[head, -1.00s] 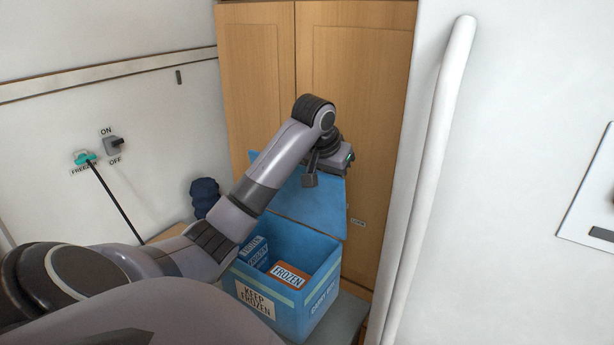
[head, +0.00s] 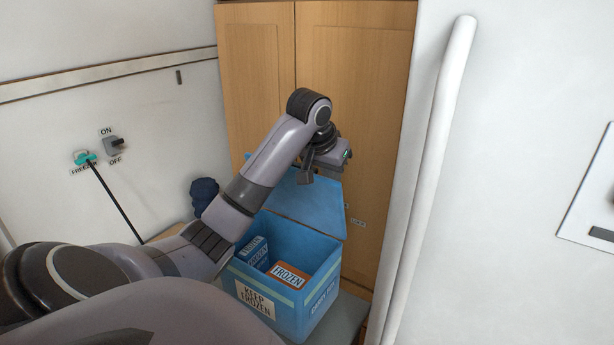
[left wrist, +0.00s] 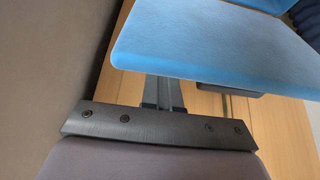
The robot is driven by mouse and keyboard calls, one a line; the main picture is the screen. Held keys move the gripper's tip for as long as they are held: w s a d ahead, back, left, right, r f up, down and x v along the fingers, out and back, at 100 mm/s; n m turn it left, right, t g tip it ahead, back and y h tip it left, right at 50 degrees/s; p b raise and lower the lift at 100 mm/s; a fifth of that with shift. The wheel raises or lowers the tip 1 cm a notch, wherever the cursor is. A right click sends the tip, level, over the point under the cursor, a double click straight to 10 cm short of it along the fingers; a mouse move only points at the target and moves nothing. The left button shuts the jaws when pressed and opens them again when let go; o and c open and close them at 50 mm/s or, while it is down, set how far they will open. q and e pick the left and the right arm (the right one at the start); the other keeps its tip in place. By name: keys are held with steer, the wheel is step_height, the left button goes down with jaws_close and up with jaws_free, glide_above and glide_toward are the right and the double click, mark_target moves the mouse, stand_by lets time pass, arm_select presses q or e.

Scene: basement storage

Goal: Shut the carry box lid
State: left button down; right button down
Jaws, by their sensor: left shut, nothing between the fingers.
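The blue carry box (head: 293,310) stands low in the middle of the head view, with frozen packs inside. Its lid (head: 312,204) stands open, tilted up at the back of the box. My left gripper (head: 330,163) is at the lid's upper edge, its fingertips hidden from the head view. In the left wrist view the shut fingers (left wrist: 163,92) reach to the edge of the blue lid (left wrist: 200,45) and pass out of sight behind it. I cannot tell whether they touch it. Nothing is held. My right gripper is not in view.
A wooden cupboard (head: 355,80) stands close behind the lid. A white door with a long handle (head: 440,150) closes off the right side. A freezer switch (head: 114,146) is on the left wall. A dark blue object (head: 204,192) sits left of the box.

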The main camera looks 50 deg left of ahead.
arm_select(q)
steer(key=shift+r, duration=2.85)
